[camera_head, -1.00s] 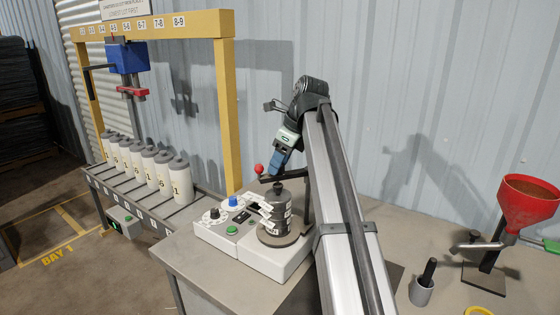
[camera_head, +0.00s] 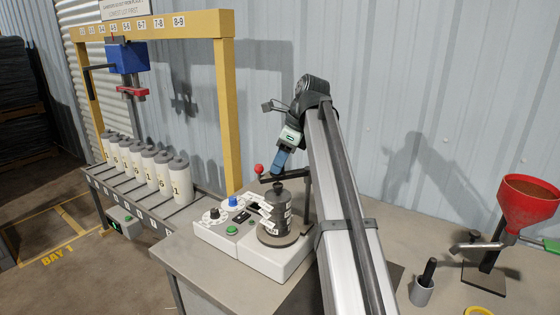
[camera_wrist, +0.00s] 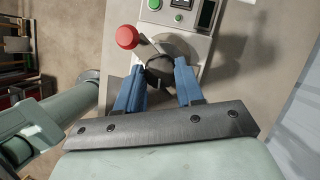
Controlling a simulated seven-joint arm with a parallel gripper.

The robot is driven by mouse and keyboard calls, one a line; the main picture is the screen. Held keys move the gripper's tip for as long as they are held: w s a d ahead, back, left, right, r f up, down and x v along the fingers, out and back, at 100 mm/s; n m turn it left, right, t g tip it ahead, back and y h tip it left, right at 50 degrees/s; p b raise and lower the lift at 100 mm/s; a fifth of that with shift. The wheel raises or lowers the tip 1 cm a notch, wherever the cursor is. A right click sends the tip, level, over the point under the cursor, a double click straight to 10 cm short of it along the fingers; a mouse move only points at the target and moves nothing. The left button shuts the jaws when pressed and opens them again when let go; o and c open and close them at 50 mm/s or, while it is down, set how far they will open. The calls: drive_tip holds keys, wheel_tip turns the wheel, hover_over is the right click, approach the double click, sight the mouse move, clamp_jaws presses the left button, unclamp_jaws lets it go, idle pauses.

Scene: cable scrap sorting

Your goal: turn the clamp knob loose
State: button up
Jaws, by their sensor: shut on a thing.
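My gripper (camera_head: 277,168) points down over the white tester (camera_head: 262,262), its blue fingers at the clamp arm above a stack of dark labelled discs (camera_head: 276,233). In the wrist view, the blue fingers of my gripper (camera_wrist: 160,64) stand on either side of a dark round clamp knob (camera_wrist: 161,70) and are shut on it. A red ball (camera_head: 259,168) on a short lever sticks out to the left of the fingers. The red ball (camera_wrist: 127,37) is outside the grip in the wrist view. The fingers partly hide the knob.
The tester has a blue knob (camera_head: 233,201), a black knob (camera_head: 214,213) and a green button (camera_head: 231,230). White bottles (camera_head: 180,184) stand on a rack at left under a yellow frame (camera_head: 226,110). A red funnel (camera_head: 528,205) and grey cup (camera_head: 422,291) are at right.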

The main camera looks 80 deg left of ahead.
drive_tip(key=n+h, duration=0.1)
drive_tip(key=n, duration=0.1)
drive_tip(key=n+h, duration=0.1)
drive_tip(key=n, duration=0.2)
drive_tip(key=shift+a, duration=0.2)
drive_tip(key=shift+n, duration=0.3)
drive_tip(key=o, duration=1.1)
drive_tip(key=shift+c, duration=0.2)
